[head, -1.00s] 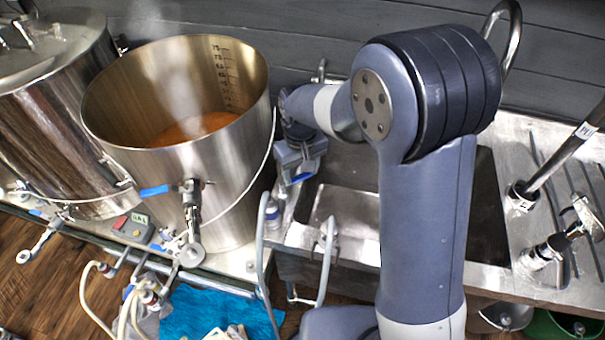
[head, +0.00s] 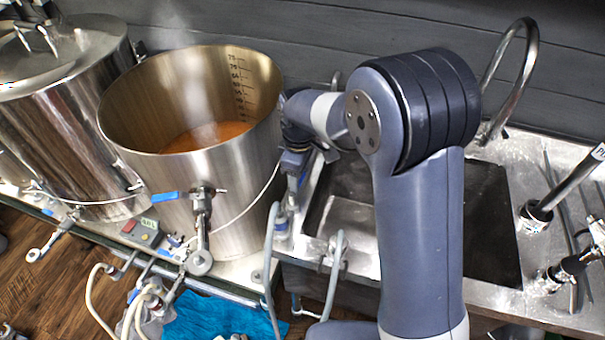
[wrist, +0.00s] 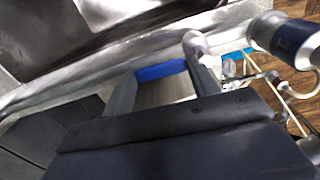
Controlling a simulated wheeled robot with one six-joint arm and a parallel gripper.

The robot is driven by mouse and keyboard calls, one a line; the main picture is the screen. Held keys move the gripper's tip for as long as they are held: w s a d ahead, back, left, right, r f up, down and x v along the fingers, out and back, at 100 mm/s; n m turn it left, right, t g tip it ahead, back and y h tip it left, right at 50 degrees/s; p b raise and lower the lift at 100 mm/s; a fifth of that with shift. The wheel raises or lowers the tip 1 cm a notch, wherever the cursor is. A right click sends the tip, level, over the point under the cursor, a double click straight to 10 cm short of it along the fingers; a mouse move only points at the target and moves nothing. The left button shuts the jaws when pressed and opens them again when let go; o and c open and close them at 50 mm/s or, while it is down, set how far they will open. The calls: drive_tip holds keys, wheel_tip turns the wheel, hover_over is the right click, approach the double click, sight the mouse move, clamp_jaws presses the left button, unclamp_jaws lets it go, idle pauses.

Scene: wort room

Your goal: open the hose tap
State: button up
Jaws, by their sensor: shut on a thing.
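The hose tap (head: 283,222) stands at the left front corner of the sink, with a grey hose (head: 268,262) hanging near it. In the wrist view its blue lever (wrist: 160,71) lies across between my two fingers. My gripper (head: 293,178) is shut on this lever, a finger on each side. My wrist hides much of the lever in the head view, so its exact angle is hard to tell.
A steaming steel pot (head: 215,170) with its own blue-handled valve (head: 201,205) stands left of my gripper. The sink (head: 350,210) lies to the right, with a curved faucet (head: 520,75) behind. A lidded kettle (head: 70,130) stands far left.

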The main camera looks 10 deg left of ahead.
drive_tip(key=shift+a+n, duration=0.2)
drive_tip(key=shift+n, duration=0.2)
drive_tip(key=o, duration=1.4)
wheel_tip(320, 180, up, 11)
drive_tip(key=shift+b, duration=0.35)
drive_tip(key=shift+f, duration=0.15)
wheel_tip(320, 180, down, 11)
drive_tip(key=shift+r+p, duration=0.1)
drive_tip(key=shift+p, duration=0.25)
drive_tip(key=shift+d, duration=0.1)
drive_tip(key=shift+r, duration=0.1)
